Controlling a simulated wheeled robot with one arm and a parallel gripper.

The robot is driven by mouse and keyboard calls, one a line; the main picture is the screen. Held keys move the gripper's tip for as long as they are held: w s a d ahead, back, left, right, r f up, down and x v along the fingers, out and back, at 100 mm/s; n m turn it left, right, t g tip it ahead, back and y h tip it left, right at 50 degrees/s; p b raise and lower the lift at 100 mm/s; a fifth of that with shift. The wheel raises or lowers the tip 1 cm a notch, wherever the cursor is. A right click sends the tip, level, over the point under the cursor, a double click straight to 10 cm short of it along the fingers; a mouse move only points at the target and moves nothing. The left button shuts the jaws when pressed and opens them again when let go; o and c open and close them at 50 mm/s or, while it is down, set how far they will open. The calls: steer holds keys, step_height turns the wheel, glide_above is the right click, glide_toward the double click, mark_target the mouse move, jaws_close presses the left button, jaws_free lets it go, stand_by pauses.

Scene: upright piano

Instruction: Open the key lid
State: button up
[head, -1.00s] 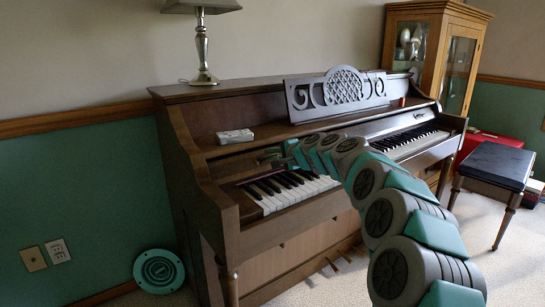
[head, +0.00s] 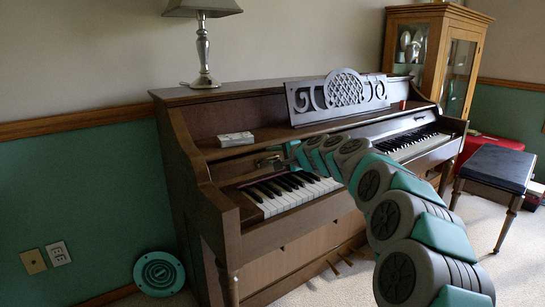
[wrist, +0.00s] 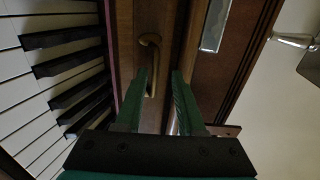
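The piano's key lid (wrist: 126,25) is a brown wooden panel beside the keys in the wrist view, with a brass hooked handle (wrist: 150,41) on it. The keys (head: 274,194) are exposed at the left end of the keyboard, and they also fill the left of the wrist view (wrist: 52,68). My gripper (wrist: 162,72) is open, its two green fingers apart and pointing at the panel. The handle shows just past the left fingertip, and I cannot tell whether they touch. In the head view my gripper (head: 268,161) is small above the left keys. My arm hides the middle keys.
A grey music stand (head: 340,92) and a lamp (head: 203,50) stand on the piano (head: 225,97). A small white stack (head: 235,139) lies on its ledge. A bench (head: 497,168) is at the right. Carpet is free in front.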

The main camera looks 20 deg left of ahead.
steer(key=v, duration=0.7)
steer(key=shift+b, duration=0.45)
steer(key=shift+s+d+r, duration=0.1)
steer(key=shift+s, duration=0.05)
steer(key=s+d+f+n+g+h, duration=0.1)
steer(key=s+d+f+n+g, duration=0.15)
steer(key=s, duration=0.75)
steer(key=s+d+f+n+g+h, duration=0.1)
steer(key=s+d+f+n+g, duration=0.2)
steer(key=s, duration=0.6)
steer(key=s+d+f+g+h, duration=0.1)
steer(key=s+d+f+h, duration=0.2)
steer(key=s+d, duration=0.6)
steer(key=s+d+f+n+g+h, duration=0.1)
steer(key=s+d+f+g+h, duration=0.1)
steer(key=s+d+f, duration=0.5)
steer(key=s+d+f+n+g+h, duration=0.1)
steer(key=s+d+f+h, duration=0.3)
steer(key=s+d, duration=0.8)
steer(key=s+f+g, duration=0.1)
steer(key=s+f, duration=0.1)
steer(key=s, duration=0.4)
steer(key=shift+s+d, duration=0.35)
steer(key=shift+s, duration=0.05)
steer(key=shift+c, duration=0.2)
